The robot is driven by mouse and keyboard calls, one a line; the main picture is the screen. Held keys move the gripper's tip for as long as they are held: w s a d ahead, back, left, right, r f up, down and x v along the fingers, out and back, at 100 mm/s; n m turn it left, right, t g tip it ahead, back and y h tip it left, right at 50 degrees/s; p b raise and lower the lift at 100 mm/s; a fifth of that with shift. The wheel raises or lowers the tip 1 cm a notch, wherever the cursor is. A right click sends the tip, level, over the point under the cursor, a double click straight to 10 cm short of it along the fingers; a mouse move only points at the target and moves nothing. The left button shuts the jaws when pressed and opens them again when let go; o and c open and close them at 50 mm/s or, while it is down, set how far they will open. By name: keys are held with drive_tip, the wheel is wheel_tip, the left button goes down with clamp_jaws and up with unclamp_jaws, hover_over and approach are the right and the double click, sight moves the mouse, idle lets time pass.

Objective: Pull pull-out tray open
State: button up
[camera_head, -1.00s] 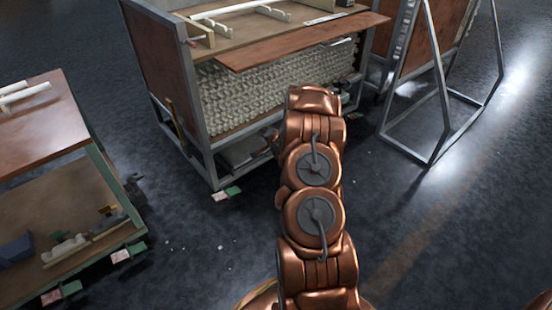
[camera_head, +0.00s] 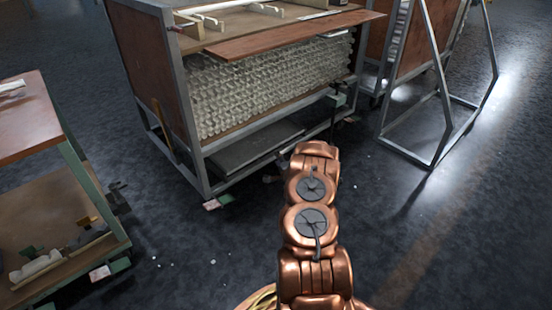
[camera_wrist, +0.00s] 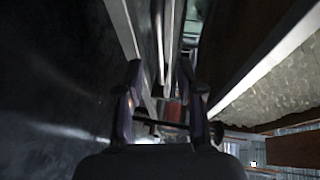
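The cart in the head view has a dark flat tray (camera_head: 255,146) low in its frame, under the stacked glass tubes. I take this as the pull-out tray; how far it is out is unclear. My arm reaches toward the cart's lower front. My gripper is mostly hidden behind my arm there, with a small dark part showing near the tray's front edge. In the wrist view my gripper (camera_wrist: 160,72) has its two dark fingers apart. Pale metal rails run beyond and between them. A thin dark bar crosses between the fingers lower down; I cannot tell whether it is a handle.
A red-brown board (camera_head: 295,36) juts from the cart above the glass tubes (camera_head: 270,85). A metal A-frame stand (camera_head: 440,110) is at right. A wooden-topped table (camera_head: 28,120) with a lower shelf stands at left. Dark floor is open between them.

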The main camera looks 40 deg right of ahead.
drive_tip(key=shift+b+x, duration=0.9)
drive_tip(key=shift+x, duration=1.45)
clamp_jaws()
